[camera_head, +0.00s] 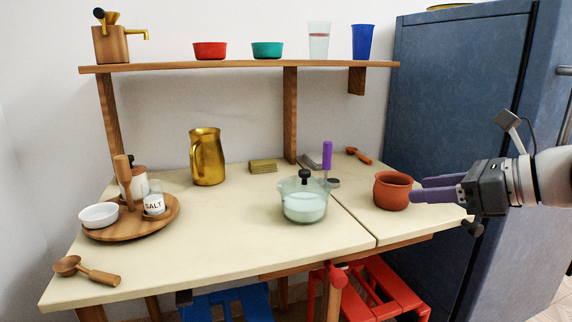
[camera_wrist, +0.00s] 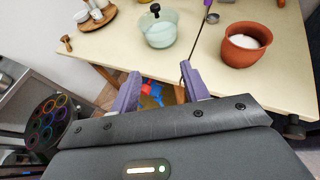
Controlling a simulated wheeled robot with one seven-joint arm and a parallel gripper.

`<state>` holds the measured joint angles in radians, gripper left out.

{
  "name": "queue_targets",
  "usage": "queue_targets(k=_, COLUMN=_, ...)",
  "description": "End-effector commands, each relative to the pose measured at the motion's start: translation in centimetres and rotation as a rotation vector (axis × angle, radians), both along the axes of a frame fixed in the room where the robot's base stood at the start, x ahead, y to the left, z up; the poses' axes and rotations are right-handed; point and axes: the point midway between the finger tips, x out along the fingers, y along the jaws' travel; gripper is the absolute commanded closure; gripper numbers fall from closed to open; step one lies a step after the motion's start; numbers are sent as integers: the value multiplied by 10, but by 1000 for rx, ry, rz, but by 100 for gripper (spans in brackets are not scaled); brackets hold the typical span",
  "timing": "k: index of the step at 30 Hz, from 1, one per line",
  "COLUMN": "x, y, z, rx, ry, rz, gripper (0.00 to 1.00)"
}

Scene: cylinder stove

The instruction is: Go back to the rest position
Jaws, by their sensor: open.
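My gripper (camera_head: 436,188) is at the right of the head view, its purple fingers apart and pointing left. In that view the fingertips are next to a terracotta pot (camera_head: 391,190) on the right part of the counter; I cannot tell if they touch it there. In the wrist view the open fingers (camera_wrist: 160,88) hold nothing, and the terracotta pot (camera_wrist: 246,43), with white contents, stands beyond them to the right, apart from them. A glass pot (camera_head: 303,199) with pale contents and a black knob stands in the middle of the counter and shows in the wrist view (camera_wrist: 158,28).
A wooden round tray (camera_head: 166,219) holds a white bowl, a salt jar and more. A gold pitcher (camera_head: 206,157) stands behind. A shelf (camera_head: 240,66) carries bowls and cups. A blue fridge (camera_head: 450,110) stands behind my gripper. Red (camera_head: 385,290) and blue stools are under the counter.

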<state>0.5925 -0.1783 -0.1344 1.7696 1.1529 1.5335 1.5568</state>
Motion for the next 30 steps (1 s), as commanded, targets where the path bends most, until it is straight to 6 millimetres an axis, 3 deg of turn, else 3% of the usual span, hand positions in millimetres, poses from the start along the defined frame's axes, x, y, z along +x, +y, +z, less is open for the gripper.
queue_targets(k=11, x=-22, y=41, z=-46, rx=-333, ry=-76, rz=173, gripper=54)
queue_targets(k=17, x=-48, y=67, z=-88, rx=-638, ry=-166, rz=376, gripper=54)
queue_targets(k=20, x=-66, y=79, z=-114, rx=-841, ry=-239, rz=534, gripper=54)
queue_targets(k=24, x=-102, y=89, z=-158, rx=-1216, ry=-409, rz=889, gripper=54)
queue_targets(k=30, x=-137, y=85, z=-204, rx=-1679, ry=-682, rz=1433, gripper=54)
